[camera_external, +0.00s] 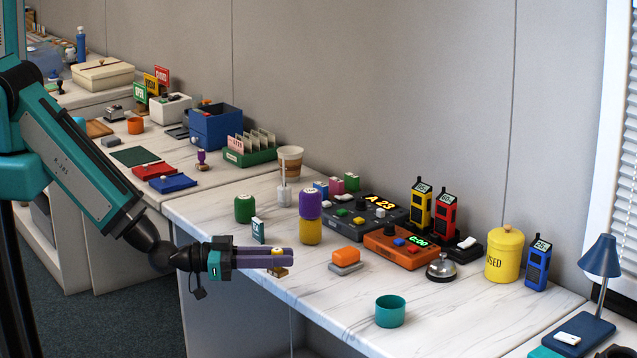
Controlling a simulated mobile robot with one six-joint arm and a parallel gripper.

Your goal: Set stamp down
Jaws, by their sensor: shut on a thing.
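My gripper (284,256) reaches in from the left, level, with purple fingers shut on a small stamp. The stamp (278,272) has a yellow top showing between the fingers and a brownish-gold base below them; the fingers hide its middle. It is upright, at the front left edge of the white marbled table (345,303). I cannot tell whether its base touches the table top. Another stamp with a purple handle (202,157) stands on the table farther back.
Near my gripper stand a small dark teal box (258,231), stacked purple and yellow canisters (310,215) and an orange-topped grey block (346,259). A teal cup (390,311) and a bell (441,267) are farther right. Bare table lies between the block and the cup.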

